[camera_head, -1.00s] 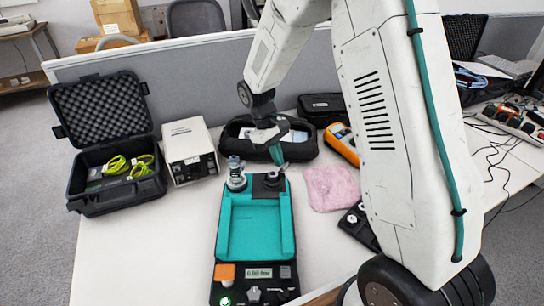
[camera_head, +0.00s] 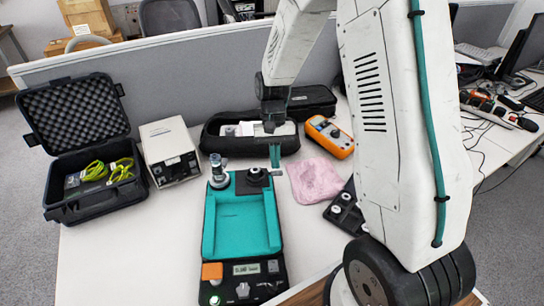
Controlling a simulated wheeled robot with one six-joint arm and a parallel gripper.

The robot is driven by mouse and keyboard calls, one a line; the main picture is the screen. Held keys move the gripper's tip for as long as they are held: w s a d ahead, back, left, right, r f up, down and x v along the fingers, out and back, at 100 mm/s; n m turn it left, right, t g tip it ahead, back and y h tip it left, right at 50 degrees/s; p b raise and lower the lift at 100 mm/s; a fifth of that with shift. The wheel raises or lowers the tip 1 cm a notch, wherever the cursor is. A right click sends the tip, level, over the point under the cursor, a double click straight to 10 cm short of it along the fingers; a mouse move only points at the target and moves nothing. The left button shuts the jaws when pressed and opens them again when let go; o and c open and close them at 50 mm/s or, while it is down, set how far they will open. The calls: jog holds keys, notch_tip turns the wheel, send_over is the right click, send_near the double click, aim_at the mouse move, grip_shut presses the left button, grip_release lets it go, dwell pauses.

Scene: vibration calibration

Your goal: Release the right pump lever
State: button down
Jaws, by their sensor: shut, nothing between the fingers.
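The teal and black pump unit (camera_head: 240,262) lies on the table in front of me. At its far end stand a silver fitting (camera_head: 218,172) on the left and a black knob-like fitting (camera_head: 256,174) on the right. A small grey lever-like piece (camera_head: 277,172) sticks out to the right of the black fitting. My gripper (camera_head: 275,163) points down just at this piece, with teal fingers shut and empty. I cannot tell whether the fingertips touch the piece.
A grey-white box (camera_head: 172,152) and an open black case (camera_head: 92,190) with yellow-green cables stand left. A black pouch (camera_head: 235,146) lies behind the unit. An orange meter (camera_head: 330,137), pink cloth (camera_head: 316,180) and black plate with round pieces (camera_head: 345,212) lie right.

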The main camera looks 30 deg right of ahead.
jog(key=shift+s+m, duration=0.25)
jog(key=shift+m, duration=0.25)
dwell(0.3)
jog(key=v, duration=0.7)
jog(key=shift+d+r, duration=0.15)
jog(key=shift+r, duration=0.25)
